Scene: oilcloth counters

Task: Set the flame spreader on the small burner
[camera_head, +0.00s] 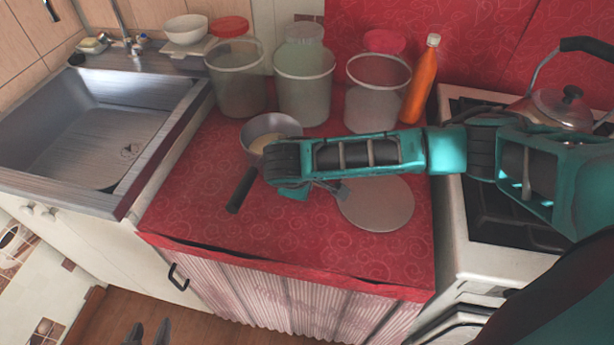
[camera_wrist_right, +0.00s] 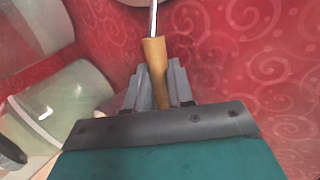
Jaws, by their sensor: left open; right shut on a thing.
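The flame spreader (camera_head: 376,208) is a flat grey disc over the red counter, left of the stove. In the right wrist view its wooden handle (camera_wrist_right: 154,60) and metal rod lie along my right gripper (camera_wrist_right: 155,88). That gripper is shut on the handle. In the head view my right arm covers the handle and part of the disc. I cannot tell whether the disc touches the cloth. My left gripper (camera_head: 147,334) is open and empty at the bottom edge, over the floor. The stove (camera_head: 482,218) has dark grates; my arm hides much of it, and I cannot pick out the small burner.
A kettle (camera_head: 562,108) stands on the back of the stove. A saucepan (camera_head: 262,128) with a dark handle (camera_head: 241,190) sits left of the disc. Several clear tubs (camera_head: 304,78) and an orange bottle (camera_head: 421,80) line the back. A sink (camera_head: 95,120) is at left.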

